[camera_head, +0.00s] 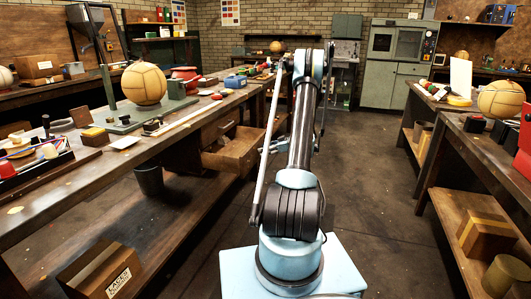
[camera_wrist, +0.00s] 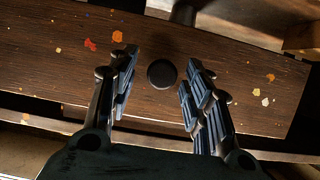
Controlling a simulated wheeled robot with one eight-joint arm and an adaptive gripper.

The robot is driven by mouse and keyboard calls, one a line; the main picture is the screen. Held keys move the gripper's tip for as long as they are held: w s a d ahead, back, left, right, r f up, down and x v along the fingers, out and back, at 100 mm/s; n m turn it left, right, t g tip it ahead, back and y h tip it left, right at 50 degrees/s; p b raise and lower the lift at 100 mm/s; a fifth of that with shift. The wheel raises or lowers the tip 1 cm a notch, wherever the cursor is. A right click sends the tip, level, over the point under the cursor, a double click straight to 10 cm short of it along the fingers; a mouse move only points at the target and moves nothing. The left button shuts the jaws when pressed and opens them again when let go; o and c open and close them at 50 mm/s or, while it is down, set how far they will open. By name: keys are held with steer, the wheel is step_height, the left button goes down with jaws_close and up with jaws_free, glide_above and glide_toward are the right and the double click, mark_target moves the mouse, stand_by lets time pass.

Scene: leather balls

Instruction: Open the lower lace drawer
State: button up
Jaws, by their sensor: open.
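In the wrist view, a dark wooden drawer front (camera_wrist: 215,65) with paint specks fills much of the picture. Its round black knob (camera_wrist: 162,74) lies between the fingers of my gripper (camera_wrist: 158,88), which is open, with a gap on both sides of the knob. In the head view, the drawer unit is under the left bench: an upper drawer front (camera_head: 220,127) and, below it, a lower drawer (camera_head: 236,152) that stands out with its inside showing. Which drawer the wrist view shows is not certain.
The left bench (camera_head: 60,190) carries a tan leather ball (camera_head: 144,84) on a stand, with tools and boxes. A cardboard box (camera_head: 102,272) lies on its lower shelf, and a dark bin (camera_head: 149,180) is near the drawers. The floor (camera_head: 375,180) between the benches is clear.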

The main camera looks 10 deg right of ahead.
steer(key=v, duration=1.2)
steer(key=s+a+r+m+g+h, duration=0.3)
steer(key=s+a+r+m+h, duration=0.1)
steer(key=s+a+r, duration=1)
steer(key=s+a+r+m+g+h, duration=0.1)
steer(key=s+a+m, duration=0.15)
steer(key=s, duration=0.45)
steer(key=s+a+r+m+g+h, duration=0.15)
steer(key=s+a, duration=0.25)
steer(key=s, duration=0.4)
steer(key=s+d+f+m+h, duration=0.1)
steer(key=s+f, duration=0.3)
steer(key=s, duration=0.7)
steer(key=s+d+f+m+h, duration=0.1)
steer(key=s+f+h, duration=0.3)
steer(key=s, duration=0.7)
steer(key=shift+m+t, duration=0.35)
steer(key=shift+m, duration=0.45)
